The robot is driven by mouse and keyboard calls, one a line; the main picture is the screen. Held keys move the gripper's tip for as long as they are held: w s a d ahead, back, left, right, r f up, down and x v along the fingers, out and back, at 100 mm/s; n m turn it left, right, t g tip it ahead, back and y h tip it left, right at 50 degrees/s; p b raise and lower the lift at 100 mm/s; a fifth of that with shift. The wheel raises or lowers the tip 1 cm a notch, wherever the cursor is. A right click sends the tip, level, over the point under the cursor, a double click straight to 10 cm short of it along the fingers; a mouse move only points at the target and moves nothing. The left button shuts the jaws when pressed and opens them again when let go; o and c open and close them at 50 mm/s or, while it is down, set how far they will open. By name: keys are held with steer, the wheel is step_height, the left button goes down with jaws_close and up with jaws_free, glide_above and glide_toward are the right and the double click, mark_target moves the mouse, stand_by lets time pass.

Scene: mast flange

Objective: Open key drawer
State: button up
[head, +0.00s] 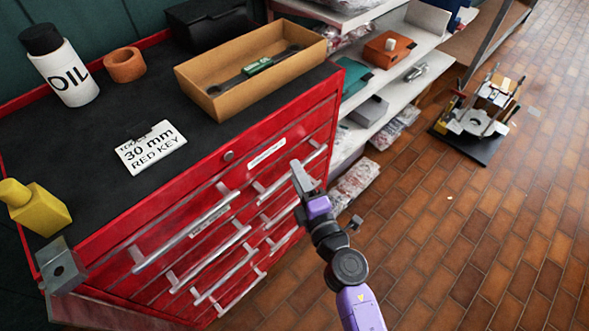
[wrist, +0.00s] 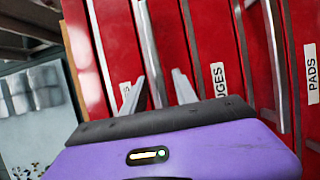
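The red tool cabinet (head: 215,170) has two columns of drawers with silver bar handles, all of which look closed. My gripper (head: 302,178) is at the upper drawers of the right column, close to a bar handle (head: 292,168). In the wrist view my gripper (wrist: 157,92) is open, with two grey fingers apart and a silver handle (wrist: 149,45) lined up between them; I cannot tell if they touch it. A label (wrist: 125,90) is partly hidden by the left finger. Other labels read "...UGES" (wrist: 218,78) and "PADS" (wrist: 311,72). No readable label says key.
On the cabinet top are an oil bottle (head: 66,70), an open cardboard box (head: 240,85) with a wrench, a "30 mm red key" card (head: 150,147) and a yellow bottle (head: 38,208). Shelves (head: 385,70) stand beyond the cabinet. The tiled floor (head: 450,220) at right is mostly clear.

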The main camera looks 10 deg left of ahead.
steer(key=shift+x, duration=0.9)
steer(key=shift+c, duration=0.4)
jaws_close()
stand_by(0.5)
